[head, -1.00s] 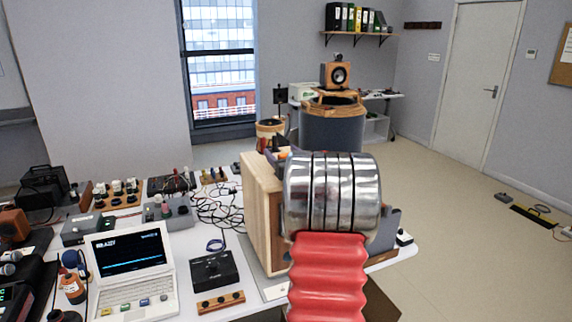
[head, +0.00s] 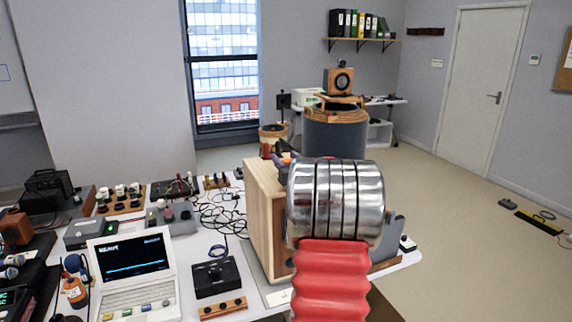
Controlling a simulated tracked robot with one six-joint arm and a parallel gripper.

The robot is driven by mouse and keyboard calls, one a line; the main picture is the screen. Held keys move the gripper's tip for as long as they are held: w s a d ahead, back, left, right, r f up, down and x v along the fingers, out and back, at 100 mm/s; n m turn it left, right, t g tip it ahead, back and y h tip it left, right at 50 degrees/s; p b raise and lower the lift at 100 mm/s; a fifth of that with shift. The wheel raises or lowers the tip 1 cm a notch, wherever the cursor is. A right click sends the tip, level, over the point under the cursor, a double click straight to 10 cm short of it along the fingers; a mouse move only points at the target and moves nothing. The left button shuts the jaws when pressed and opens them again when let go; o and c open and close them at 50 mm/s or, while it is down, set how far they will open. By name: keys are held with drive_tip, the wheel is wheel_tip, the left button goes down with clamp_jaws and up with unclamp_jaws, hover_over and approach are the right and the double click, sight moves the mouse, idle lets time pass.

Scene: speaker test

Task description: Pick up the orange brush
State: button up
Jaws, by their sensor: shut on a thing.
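My own arm rises in the front centre of the head view, with a red ribbed sleeve and a banded chrome section. It hides whatever lies directly behind it, and I cannot make out my gripper's jaws. I cannot clearly make out the orange brush. A small dark piece with a touch of orange shows above the upper left edge of the chrome section, too small to identify. A pale wooden box (head: 262,215) stands just left of the chrome section, partly covered by it.
The floor (head: 440,195) at right is largely clear.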

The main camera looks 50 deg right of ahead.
wheel_tip(320, 180, up, 10)
idle(0.5)
idle(0.4)
